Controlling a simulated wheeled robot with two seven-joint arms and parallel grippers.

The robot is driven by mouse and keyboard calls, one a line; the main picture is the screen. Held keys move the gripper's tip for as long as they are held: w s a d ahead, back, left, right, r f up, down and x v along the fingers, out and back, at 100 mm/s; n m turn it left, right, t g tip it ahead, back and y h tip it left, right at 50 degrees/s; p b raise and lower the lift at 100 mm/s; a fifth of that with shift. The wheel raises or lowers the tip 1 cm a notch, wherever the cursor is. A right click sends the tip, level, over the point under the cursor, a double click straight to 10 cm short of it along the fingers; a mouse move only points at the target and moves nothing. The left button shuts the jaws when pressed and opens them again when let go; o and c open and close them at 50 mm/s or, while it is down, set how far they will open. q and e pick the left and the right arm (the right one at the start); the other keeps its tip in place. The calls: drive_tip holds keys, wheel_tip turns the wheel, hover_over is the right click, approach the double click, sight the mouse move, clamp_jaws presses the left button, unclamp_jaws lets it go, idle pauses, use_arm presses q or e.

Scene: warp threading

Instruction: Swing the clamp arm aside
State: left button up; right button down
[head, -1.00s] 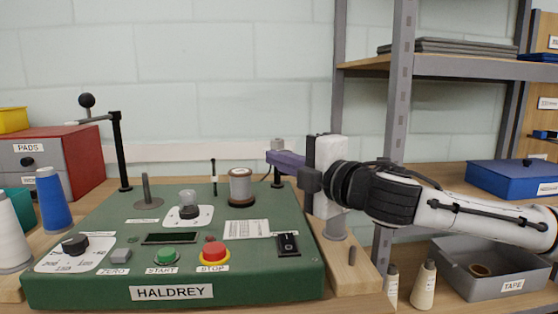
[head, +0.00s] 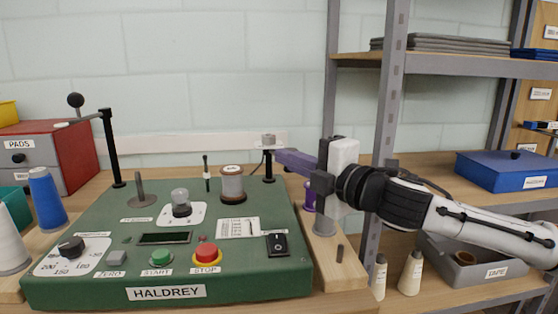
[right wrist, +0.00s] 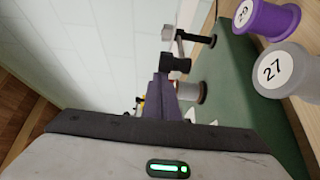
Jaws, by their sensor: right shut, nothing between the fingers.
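The clamp (head: 268,147) stands at the back right of the green HALDREY machine (head: 110,272), a black post with a grey knob on top. In the right wrist view its short grey arm (right wrist: 179,46) runs from the post to a black end piece (right wrist: 177,64). My right gripper (head: 280,156), with purple fingers, is shut and empty. Its fingertips, also in the right wrist view (right wrist: 161,78), are close beside the clamp; I cannot tell whether they touch. My left gripper is not in view.
Purple (right wrist: 268,20) and grey (right wrist: 285,70) spools stand on the wooden strip below my right gripper. A second black post (head: 108,148) stands at the back left. A shelf upright (head: 385,120) stands behind my right arm.

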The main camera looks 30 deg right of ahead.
use_arm(q)
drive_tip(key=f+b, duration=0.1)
drive_tip(key=b, duration=0.3)
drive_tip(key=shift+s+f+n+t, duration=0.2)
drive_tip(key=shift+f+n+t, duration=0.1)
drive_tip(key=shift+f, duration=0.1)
use_arm(e)
drive_tip(key=s, duration=0.9)
drive_tip(key=shift+s, duration=0.25)
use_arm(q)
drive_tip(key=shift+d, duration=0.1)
